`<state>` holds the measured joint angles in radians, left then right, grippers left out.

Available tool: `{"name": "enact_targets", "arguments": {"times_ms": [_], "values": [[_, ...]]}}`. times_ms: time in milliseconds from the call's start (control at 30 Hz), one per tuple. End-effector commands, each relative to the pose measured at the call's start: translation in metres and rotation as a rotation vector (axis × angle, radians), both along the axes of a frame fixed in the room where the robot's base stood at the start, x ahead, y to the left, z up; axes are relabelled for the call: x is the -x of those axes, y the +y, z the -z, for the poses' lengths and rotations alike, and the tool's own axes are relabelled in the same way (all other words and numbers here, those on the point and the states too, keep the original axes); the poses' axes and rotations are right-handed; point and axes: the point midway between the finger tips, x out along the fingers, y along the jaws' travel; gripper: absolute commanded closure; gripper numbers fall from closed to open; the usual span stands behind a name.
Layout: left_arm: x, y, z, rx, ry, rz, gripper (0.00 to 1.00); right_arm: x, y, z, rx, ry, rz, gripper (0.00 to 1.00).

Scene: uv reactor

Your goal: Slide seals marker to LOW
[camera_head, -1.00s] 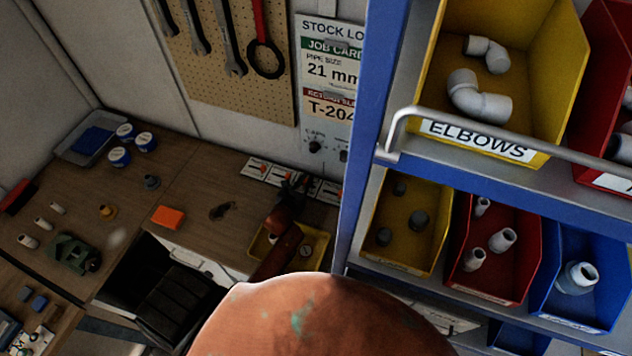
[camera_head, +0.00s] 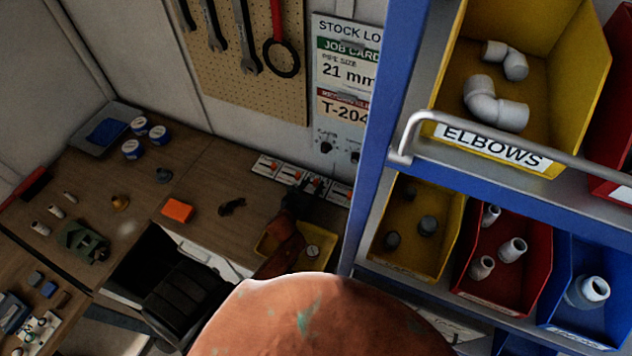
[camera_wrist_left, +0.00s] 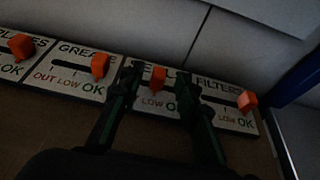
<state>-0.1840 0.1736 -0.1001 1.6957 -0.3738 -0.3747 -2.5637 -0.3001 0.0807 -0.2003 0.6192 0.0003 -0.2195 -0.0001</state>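The seals card (camera_wrist_left: 154,100) is partly covered by my left gripper (camera_wrist_left: 158,74) in the left wrist view; LOW and OK show on it. Its orange seals marker (camera_wrist_left: 158,78) stands between the two dark fingers, above the word LOW. The fingers are apart, one on each side of the marker, with a visible gap to it. OUT on this card is hidden behind the left-hand finger. In the head view, my left gripper (camera_head: 305,192) is small and dark over the row of cards. My right gripper is in neither view.
The grease card (camera_wrist_left: 82,72), with its marker at OK, lies left of the seals card, and the filters card (camera_wrist_left: 228,112) lies right. A yellow tray (camera_head: 322,242) is beside my left arm. A blue shelf frame (camera_head: 375,130) stands to the right.

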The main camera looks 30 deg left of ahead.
Motion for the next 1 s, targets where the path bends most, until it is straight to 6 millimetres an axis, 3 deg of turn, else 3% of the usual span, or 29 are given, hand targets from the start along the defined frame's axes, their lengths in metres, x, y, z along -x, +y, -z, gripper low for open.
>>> {"name": "enact_targets", "arguments": {"times_ms": [200,400,1000], "values": [[0.044,-0.005,-0.017,-0.002,0.002,0.001,0.70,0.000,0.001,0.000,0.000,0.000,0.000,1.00],[0.069,-0.010,-0.028,-0.002,0.002,0.001,0.70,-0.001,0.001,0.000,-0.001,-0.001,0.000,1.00],[0.076,-0.011,-0.031,0.000,0.001,0.000,0.70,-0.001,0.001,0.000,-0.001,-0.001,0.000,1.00]]}}
